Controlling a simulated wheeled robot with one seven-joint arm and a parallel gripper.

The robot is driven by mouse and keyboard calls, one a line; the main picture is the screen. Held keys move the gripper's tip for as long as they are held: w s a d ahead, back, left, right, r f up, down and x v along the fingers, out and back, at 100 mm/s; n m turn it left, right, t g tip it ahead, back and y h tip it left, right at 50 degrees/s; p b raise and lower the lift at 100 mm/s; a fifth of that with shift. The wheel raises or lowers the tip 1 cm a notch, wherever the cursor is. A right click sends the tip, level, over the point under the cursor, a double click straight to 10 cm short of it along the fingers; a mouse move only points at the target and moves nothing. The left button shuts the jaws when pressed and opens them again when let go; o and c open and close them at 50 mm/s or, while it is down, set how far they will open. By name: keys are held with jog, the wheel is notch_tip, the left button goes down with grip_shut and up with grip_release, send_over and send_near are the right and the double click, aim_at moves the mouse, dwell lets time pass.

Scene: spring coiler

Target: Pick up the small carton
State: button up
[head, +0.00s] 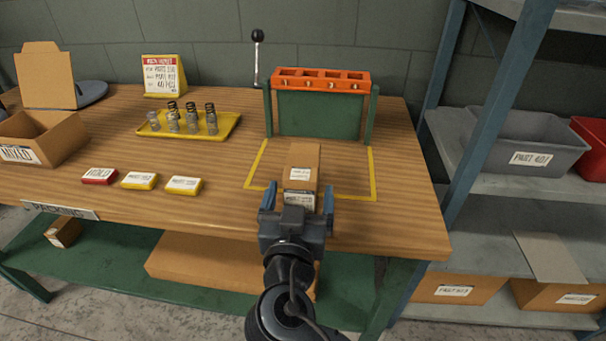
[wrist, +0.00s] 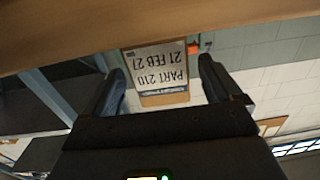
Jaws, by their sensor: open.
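The small carton (head: 303,160) is a brown box with white labels on its top and near end. It lies on the wooden bench inside the yellow taped outline, in front of the green fixture. In the wrist view, which is upside down, the carton's end (wrist: 160,97) shows a label reading PART 210, 21 FEB 27. My gripper (head: 298,192) is open at the carton's near end. One blue finger is to the left of the carton and one to the right. Whether they overlap its sides is unclear.
The green fixture with an orange top (head: 320,105) stands behind the carton. A yellow tray (head: 225,125) of springs, several small labelled blocks (head: 139,181) and an open box (head: 60,140) are to the left. A blue-posted shelf (head: 505,180) with bins stands right.

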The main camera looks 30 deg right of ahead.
jog(key=p+x, duration=0.1)
jog(key=x, duration=0.3)
jog(key=shift+w, duration=0.1)
jog(key=c, duration=1.5)
